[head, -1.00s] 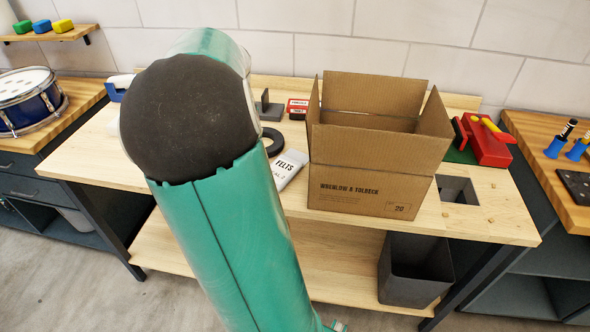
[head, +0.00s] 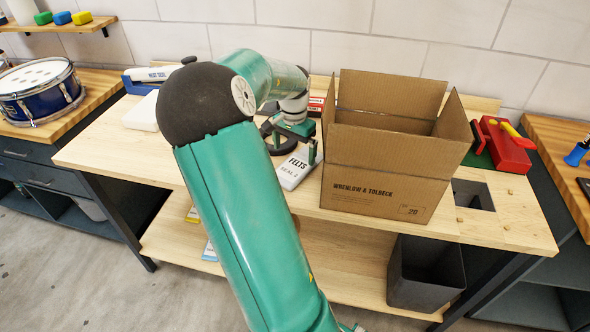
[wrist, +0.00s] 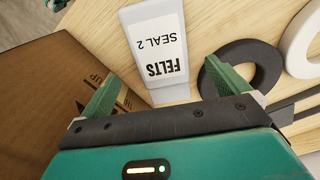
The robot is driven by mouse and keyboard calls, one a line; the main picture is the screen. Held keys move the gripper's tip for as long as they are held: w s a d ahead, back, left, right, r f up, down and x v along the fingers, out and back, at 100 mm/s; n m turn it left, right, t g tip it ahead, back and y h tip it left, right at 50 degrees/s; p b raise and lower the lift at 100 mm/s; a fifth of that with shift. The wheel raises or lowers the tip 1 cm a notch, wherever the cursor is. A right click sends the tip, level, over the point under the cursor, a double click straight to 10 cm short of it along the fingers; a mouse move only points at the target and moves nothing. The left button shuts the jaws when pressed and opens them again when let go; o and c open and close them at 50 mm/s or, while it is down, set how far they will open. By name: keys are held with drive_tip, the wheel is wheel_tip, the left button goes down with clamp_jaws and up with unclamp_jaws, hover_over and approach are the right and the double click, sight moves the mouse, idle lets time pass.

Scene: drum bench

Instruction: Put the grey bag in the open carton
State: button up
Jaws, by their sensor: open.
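The grey bag (head: 291,173), with a white label reading FELTS SEAL 2, lies on the bench just left of the open carton (head: 372,190). The carton is upright with its flaps raised; its inside floor is hidden. My gripper (head: 296,143) is above the bag's far end, beside the carton's left wall. In the wrist view my open gripper (wrist: 167,75) has its green fingers on either side of the near part of the bag (wrist: 153,42). Nothing is held. The carton's side (wrist: 45,85) fills the left of that view, near the left finger.
A dark ring (wrist: 243,66) lies close by the right finger, with a white ring (wrist: 303,45) beyond it. Right of the carton are a red tool (head: 503,148) and a square bench opening (head: 473,195). A dark bin (head: 425,275) stands below.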

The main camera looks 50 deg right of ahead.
sight(293, 167)
drive_tip(key=shift+f, duration=3)
drive_tip(key=c, duration=1.1)
drive_tip(key=shift+o, duration=0.2)
drive_tip(key=shift+w+r, duration=0.15)
drive_tip(key=shift+w+r, duration=0.1)
drive_tip(key=shift+r, duration=0.1)
wheel_tip(293, 167, up, 6)
drive_tip(key=shift+r, duration=0.25)
drive_tip(key=w+a, duration=0.4)
drive_tip(key=w, duration=0.5)
drive_tip(key=w+a, duration=0.4)
drive_tip(key=w, duration=0.5)
drive_tip(key=shift+f, duration=0.15)
